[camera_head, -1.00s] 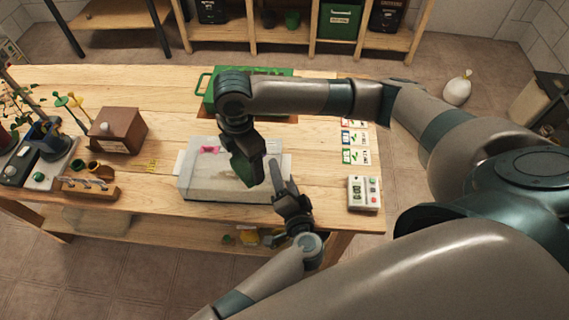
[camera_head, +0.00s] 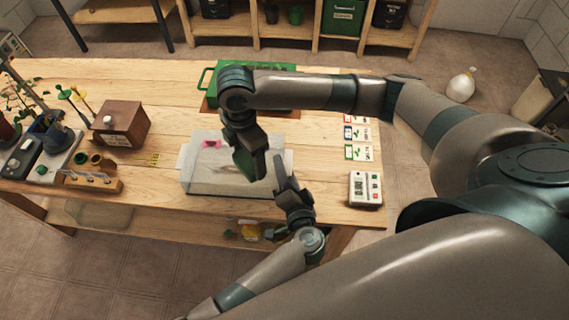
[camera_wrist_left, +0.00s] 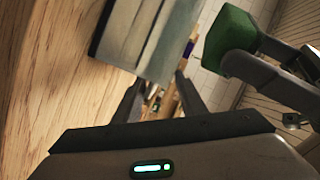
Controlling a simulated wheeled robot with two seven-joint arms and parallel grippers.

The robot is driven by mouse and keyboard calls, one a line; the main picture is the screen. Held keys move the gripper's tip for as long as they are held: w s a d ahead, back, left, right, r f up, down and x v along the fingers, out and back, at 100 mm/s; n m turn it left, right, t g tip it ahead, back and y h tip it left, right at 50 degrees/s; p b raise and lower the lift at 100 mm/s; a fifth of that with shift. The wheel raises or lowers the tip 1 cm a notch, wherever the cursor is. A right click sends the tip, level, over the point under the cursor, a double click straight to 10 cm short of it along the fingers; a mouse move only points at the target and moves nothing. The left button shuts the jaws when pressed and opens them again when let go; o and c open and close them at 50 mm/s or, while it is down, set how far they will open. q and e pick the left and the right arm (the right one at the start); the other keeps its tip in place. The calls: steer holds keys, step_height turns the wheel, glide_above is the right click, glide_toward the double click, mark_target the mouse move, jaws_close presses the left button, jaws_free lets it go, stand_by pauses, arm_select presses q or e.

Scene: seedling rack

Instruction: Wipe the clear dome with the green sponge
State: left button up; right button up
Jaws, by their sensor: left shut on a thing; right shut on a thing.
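The clear dome (camera_head: 200,172) is a see-through box-shaped cover on the front middle of the table. A pink thing and a pale shape show through it. The green sponge (camera_head: 243,163) is in my right gripper (camera_head: 252,160), over the right part of the dome; I cannot tell if it touches. The sponge also shows in the left wrist view (camera_wrist_left: 227,38), near the dome (camera_wrist_left: 150,35). My left gripper (camera_head: 281,174) is at the dome's right end and shut on its edge. In its wrist view the fingers (camera_wrist_left: 158,95) reach to the dome's near edge.
A green tray (camera_head: 207,80) lies behind the dome. A brown box (camera_head: 122,127) and a wooden holder (camera_head: 90,182) stand to the left. Seed cards (camera_head: 358,152) and a white device (camera_head: 365,189) lie to the right. Bare wood lies between them.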

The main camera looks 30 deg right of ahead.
steer(key=shift+f, duration=1.3)
steer(key=shift+a, duration=0.1)
steer(key=shift+w+a, duration=0.5)
steer(key=shift+a, duration=0.25)
steer(key=shift+w+a, duration=0.5)
steer(key=shift+a, duration=0.25)
steer(key=shift+w+a+f, duration=0.1)
steer(key=shift+w+a, duration=0.4)
steer(key=shift+a, duration=0.3)
steer(key=shift+w+a, duration=0.5)
steer(key=shift+a, duration=0.3)
steer(key=shift+w+a, duration=0.5)
steer(key=shift+a, duration=0.35)
steer(key=shift+w+a, duration=0.5)
steer(key=shift+a, duration=0.3)
